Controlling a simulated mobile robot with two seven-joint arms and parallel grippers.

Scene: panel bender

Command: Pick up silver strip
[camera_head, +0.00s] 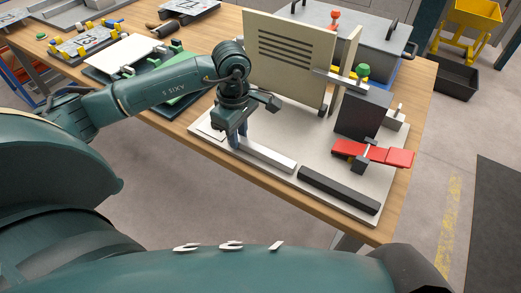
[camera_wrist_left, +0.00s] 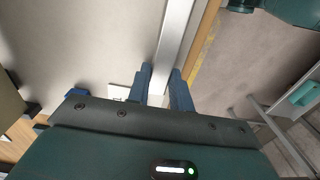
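The silver strip (camera_head: 268,158) is a long, light bar on the pale base plate (camera_head: 207,130), near its front edge. My left gripper (camera_head: 238,143) points down at the strip's left end in the head view. In the left wrist view the silver strip (camera_wrist_left: 177,35) runs between the two blue fingers of my left gripper (camera_wrist_left: 161,72). The fingers stand a small gap apart, one on each side of the strip. I cannot tell whether they touch it. My right gripper is in neither view.
A dark bar (camera_head: 339,190) lies in line with the strip, to its right. A red-handled clamp (camera_head: 385,155), a dark block (camera_head: 362,115) and an upright beige panel (camera_head: 288,60) stand behind. A white-topped green fixture (camera_head: 122,55) is at the left.

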